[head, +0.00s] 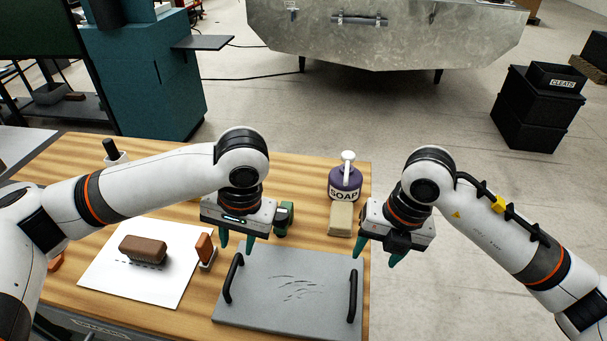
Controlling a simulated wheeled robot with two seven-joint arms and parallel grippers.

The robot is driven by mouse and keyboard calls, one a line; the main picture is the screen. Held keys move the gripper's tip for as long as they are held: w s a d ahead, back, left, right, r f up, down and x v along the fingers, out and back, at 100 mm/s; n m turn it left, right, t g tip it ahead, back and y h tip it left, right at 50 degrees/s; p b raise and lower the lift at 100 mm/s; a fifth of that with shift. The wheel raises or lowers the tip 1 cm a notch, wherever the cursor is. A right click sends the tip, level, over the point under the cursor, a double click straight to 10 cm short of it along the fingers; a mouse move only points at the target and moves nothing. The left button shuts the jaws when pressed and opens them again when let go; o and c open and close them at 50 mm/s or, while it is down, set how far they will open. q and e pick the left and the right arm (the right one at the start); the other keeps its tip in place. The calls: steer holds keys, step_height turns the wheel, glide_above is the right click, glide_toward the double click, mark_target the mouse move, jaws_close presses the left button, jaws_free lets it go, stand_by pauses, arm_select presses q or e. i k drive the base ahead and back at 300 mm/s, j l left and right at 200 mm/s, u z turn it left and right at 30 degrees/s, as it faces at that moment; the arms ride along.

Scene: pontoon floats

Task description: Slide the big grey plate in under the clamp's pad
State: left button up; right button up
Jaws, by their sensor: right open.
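The big grey plate (290,272) lies flat on the wooden table near its front right, with scratch marks on top. It has a black left handle (233,280) and a black right handle (353,296). My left gripper (237,245) is open and empty, just above the far end of the left handle. My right gripper (378,256) is open and empty, near the table's right edge, above and beyond the right handle. A green and black item (285,218) shows beside my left gripper, partly hidden; I cannot tell whether it belongs to the clamp. No clamp pad is clearly visible.
A soap bottle (345,181) and a beige block (340,219) stand behind the plate. To the left, a white sheet (110,272) carries a brown block (143,250).

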mark_target(295, 293)
steer(key=k, duration=1.5)
